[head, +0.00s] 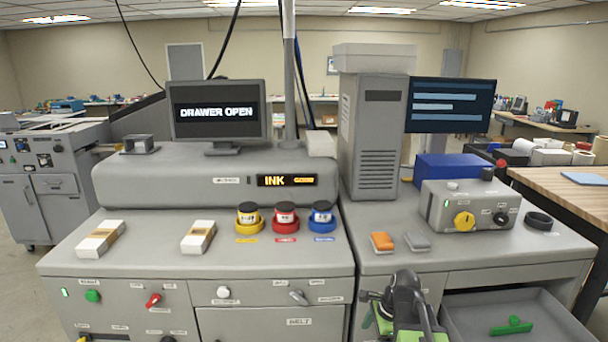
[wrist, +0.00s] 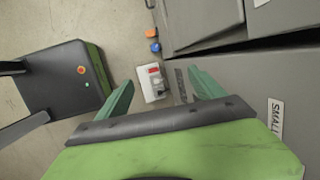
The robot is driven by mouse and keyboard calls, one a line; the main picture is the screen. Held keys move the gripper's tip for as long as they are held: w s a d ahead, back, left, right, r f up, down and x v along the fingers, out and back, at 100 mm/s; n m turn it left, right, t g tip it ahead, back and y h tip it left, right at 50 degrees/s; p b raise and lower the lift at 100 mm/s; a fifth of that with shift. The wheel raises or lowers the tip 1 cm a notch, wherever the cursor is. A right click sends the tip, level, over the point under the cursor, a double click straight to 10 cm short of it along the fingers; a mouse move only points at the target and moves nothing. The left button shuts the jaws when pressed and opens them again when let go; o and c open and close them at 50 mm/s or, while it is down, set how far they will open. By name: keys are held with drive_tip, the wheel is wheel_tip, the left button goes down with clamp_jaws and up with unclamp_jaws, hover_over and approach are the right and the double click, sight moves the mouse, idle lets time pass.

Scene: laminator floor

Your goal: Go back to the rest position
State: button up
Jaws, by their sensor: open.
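My gripper (wrist: 160,78) shows in the wrist view with its two green fingers spread apart and nothing between them. It points down past the machine's front towards the floor. A small white and grey thing with a red patch (wrist: 153,70) is seen beyond the fingers, apart from them. In the head view my dark arm rises at the bottom, right of centre, in front of the machine; the fingertips cannot be made out there. The open drawer (head: 567,310) is to the right of my arm, with a green piece (head: 511,327) lying in it.
Ink pots in black-yellow (head: 248,217), red (head: 285,219) and blue (head: 322,218) stand on the machine top. A screen (head: 216,111) reads "DRAWER OPEN". A wooden table (head: 570,180) is at right.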

drive_tip(key=s+a+f+n+g+h+b, duration=0.1)
drive_tip(key=s+a+f+n, duration=0.15)
drive_tip(key=a+n, duration=0.5)
drive_tip(key=s+n, duration=0.1)
drive_tip(key=n, duration=0.2)
drive_tip(key=s+d+n+h, duration=0.1)
drive_tip(key=s+n, duration=0.1)
drive_tip(key=n, duration=0.2)
drive_tip(key=s+n, duration=0.1)
drive_tip(key=n, duration=0.2)
drive_tip(key=shift+s+d+n+g+h, duration=0.15)
drive_tip(key=shift+d+n+g+h, duration=0.2)
drive_tip(key=shift+d+g+h, duration=0.05)
